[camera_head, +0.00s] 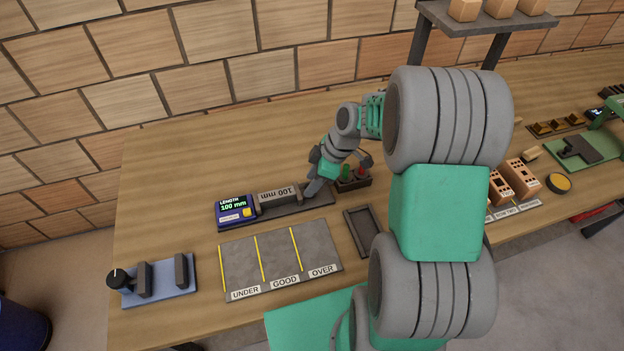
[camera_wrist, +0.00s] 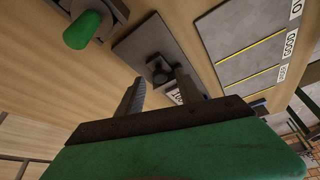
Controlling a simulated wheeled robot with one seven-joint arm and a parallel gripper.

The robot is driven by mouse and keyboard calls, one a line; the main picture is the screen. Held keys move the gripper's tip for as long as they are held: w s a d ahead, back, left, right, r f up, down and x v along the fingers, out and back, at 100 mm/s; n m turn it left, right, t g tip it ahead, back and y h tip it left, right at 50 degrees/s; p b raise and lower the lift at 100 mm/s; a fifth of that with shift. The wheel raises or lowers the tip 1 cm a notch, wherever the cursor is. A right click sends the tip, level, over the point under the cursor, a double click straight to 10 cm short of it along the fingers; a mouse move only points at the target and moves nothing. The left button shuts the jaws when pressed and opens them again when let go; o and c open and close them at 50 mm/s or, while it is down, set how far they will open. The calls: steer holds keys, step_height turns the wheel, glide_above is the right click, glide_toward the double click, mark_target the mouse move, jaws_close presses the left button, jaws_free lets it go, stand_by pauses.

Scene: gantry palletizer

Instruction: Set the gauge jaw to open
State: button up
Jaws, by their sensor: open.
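The length gauge stands on the bench in the head view. Its blue display box (camera_head: 235,208) reads "LENGTH 100 mm" and has a yellow button (camera_head: 247,212). A grey bar labelled "100 mm" (camera_head: 278,195) lies on the gauge's dark base, right of the display. My gripper (camera_head: 315,187) is at the bar's right end and hides that part of the gauge. In the wrist view my gripper (camera_wrist: 160,88) is open, with its two fingers apart. A small dark knob-like piece (camera_wrist: 158,68) on a grey plate (camera_wrist: 145,42) shows beyond the fingertips; whether they touch it I cannot tell.
A mat (camera_head: 270,262) marked UNDER, GOOD, OVER lies in front. An empty dark tray (camera_head: 352,232) is to its right. A blue fixture (camera_head: 178,277) is at front left.

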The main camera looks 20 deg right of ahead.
steer(key=shift+a+f, duration=0.1)
steer(key=shift+f, duration=0.3)
steer(key=shift+c, duration=0.2)
jaws_close()
stand_by(0.9)
